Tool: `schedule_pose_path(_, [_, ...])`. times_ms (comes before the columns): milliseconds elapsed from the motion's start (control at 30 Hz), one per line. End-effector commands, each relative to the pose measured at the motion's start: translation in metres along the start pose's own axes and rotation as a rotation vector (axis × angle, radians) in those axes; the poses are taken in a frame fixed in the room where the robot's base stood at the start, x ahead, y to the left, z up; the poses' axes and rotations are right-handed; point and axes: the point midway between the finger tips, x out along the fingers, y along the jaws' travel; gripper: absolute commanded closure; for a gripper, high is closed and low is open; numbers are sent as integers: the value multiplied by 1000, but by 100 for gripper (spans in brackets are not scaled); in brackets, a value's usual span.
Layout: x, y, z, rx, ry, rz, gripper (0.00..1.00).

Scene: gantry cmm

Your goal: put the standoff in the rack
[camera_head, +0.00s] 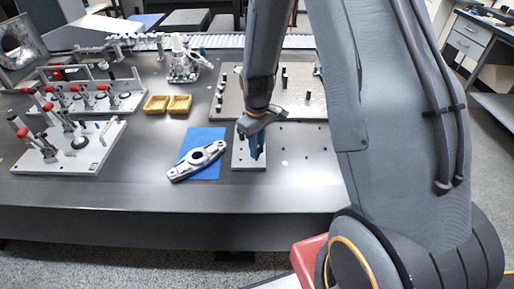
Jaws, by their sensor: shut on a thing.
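My gripper (257,150) points down at the middle of the table, over a small light grey plate with holes (240,162), which I take for the rack. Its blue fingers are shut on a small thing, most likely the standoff. The held thing is hidden by the fingers and too small to make out. I cannot tell whether it touches the plate or is above it. The plate lies flat, just right of a blue mat.
A metal link part (183,169) lies on the blue mat (207,136). A larger grey plate with dark pegs (232,98) lies behind. Two yellow trays (156,104) and clamp fixtures (85,160) stand left. The table front is clear.

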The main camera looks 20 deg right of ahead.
Motion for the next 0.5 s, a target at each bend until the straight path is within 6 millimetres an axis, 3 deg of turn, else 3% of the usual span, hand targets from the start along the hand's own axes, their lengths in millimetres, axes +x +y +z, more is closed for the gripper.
schedule_pose_path(500, [5, 0, 0, 0, 0, 0, 100])
